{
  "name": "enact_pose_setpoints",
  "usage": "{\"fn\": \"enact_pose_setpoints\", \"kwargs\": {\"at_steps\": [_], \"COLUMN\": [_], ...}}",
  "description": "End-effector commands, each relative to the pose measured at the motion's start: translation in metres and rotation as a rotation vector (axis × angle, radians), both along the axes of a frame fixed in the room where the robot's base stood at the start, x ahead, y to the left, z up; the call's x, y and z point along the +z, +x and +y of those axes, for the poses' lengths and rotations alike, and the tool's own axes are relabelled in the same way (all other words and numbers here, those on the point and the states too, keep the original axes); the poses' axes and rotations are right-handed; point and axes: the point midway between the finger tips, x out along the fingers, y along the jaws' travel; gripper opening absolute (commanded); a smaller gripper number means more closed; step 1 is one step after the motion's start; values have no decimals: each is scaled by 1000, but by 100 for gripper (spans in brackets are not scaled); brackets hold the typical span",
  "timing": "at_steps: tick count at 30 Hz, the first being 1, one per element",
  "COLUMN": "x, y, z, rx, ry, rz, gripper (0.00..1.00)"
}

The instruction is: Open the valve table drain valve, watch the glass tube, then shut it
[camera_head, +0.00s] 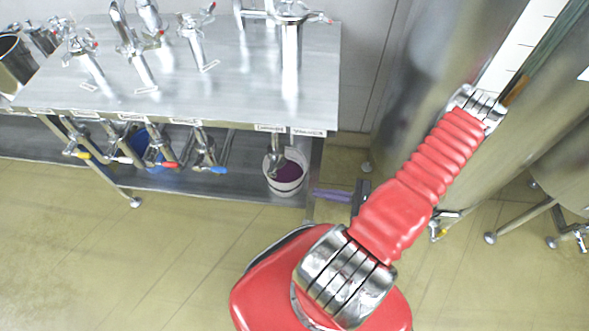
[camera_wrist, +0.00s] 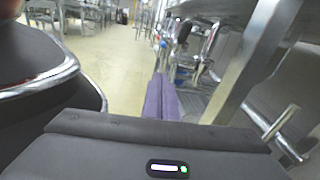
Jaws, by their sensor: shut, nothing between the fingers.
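The valve table (camera_head: 250,95) is a steel bench at the upper left of the head view, with several taps on top. Under its front edge hang valves with coloured handles, among them yellow (camera_head: 82,155), red (camera_head: 170,165) and blue (camera_head: 217,170). A pipe outlet (camera_head: 276,150) hangs under the right end; I cannot tell which valve is the drain valve. A glass tube (camera_head: 545,52) beside a white scale shows on the tank at the upper right. My gripper (camera_head: 320,194) has purple fingers, shut and empty, near the table's right leg; they show in the wrist view (camera_wrist: 160,80).
A white bucket (camera_head: 285,185) with purple liquid stands on the lower shelf (camera_head: 235,187) under the outlet. A large steel tank (camera_head: 415,80) stands right of the table, with a small valve (camera_head: 437,232) low down. The floor in front is clear.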

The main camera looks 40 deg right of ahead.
Motion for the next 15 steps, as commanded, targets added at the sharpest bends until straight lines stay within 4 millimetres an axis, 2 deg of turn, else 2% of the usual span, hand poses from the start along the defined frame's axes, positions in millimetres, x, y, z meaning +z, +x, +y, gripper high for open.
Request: {"fn": "enact_pose_setpoints", "kwargs": {"at_steps": [6,15], "x": [-23,-35], "y": [2,1], "z": [6,2], "rx": [-37,-145], "ry": [-108,-345], "rz": [-266,-642], "gripper": [0,0]}}
